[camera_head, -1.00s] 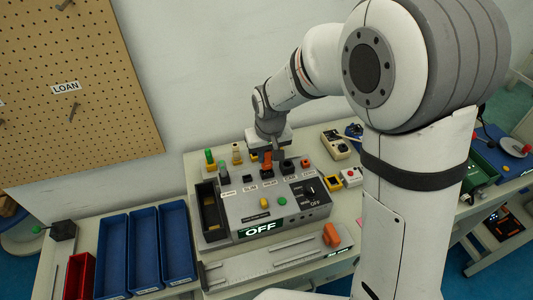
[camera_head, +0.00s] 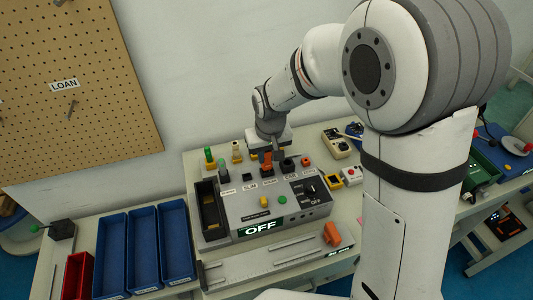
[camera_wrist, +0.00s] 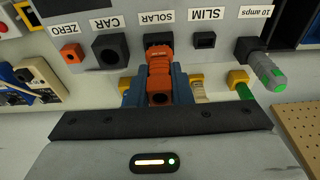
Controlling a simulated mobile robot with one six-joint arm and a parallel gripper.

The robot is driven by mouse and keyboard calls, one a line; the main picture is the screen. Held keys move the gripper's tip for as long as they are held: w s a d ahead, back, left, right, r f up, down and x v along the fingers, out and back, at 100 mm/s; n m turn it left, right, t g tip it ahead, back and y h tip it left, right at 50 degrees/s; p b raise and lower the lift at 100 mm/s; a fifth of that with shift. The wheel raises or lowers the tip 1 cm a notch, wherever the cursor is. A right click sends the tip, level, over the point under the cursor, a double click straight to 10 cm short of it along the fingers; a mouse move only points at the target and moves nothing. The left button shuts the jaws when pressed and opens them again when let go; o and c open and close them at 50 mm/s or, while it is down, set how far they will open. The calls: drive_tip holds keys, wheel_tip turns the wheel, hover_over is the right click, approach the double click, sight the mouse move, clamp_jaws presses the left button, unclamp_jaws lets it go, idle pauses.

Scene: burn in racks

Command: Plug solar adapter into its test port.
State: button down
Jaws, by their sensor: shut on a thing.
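The orange solar adapter (camera_wrist: 160,66) is held between the blue fingers of my gripper (camera_wrist: 159,88). Its far end meets the black test port marked SOLAR (camera_wrist: 157,40) in the wrist view and lines up with it. How deep it sits in the port I cannot tell. In the head view my gripper (camera_head: 268,149) is above the back row of ports on the grey test unit (camera_head: 235,211), with the orange adapter (camera_head: 266,161) pointing down at the SOLAR port. The unit's display (camera_head: 261,227) reads OFF.
The SLIM port (camera_wrist: 204,40) and larger CAR port (camera_wrist: 110,49) flank the SOLAR port. The orange ZERO socket (camera_wrist: 70,53) and a grey-green plug (camera_wrist: 267,71) are farther out. Behind the unit stand green (camera_head: 209,158) and cream (camera_head: 237,152) adapters. Blue bins (camera_head: 143,246) are at left.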

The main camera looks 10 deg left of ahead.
drive_tip(key=shift+s+f+b, duration=0.1)
drive_tip(key=shift+f+b, duration=0.65)
drive_tip(key=shift+f, duration=0.2)
drive_tip(key=c, duration=1.2)
unclamp_jaws()
drive_tip(key=shift+c, duration=0.2)
drive_tip(key=shift+r, duration=0.1)
drive_tip(key=shift+r, duration=0.1)
